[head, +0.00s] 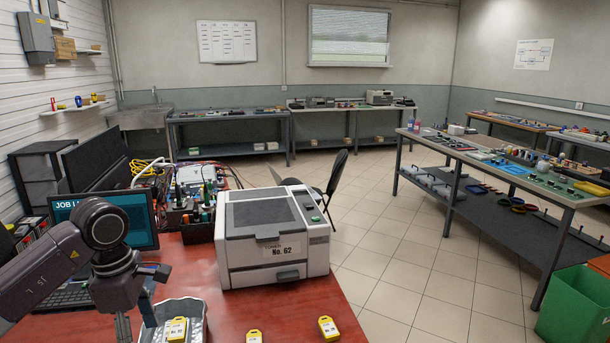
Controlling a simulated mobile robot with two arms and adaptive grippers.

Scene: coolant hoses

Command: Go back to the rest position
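My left arm comes in from the left in the head view and bends down over the red table. Its gripper (136,318) points down at the left edge of a metal tray (203,308). Its fingers look apart, with nothing seen between them; the tips are near the picture's lower edge. A yellow device (177,330) with a pale label is in the tray. My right gripper is not in view.
Two more yellow devices (327,327) (254,337) lie on the red table (290,305) at the front. A white printer-like machine (275,235) labelled No. 62 stands behind them. A monitor (130,215) and a dark bin of tools (200,228) stand left. The tiled floor (420,290) to the right is open.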

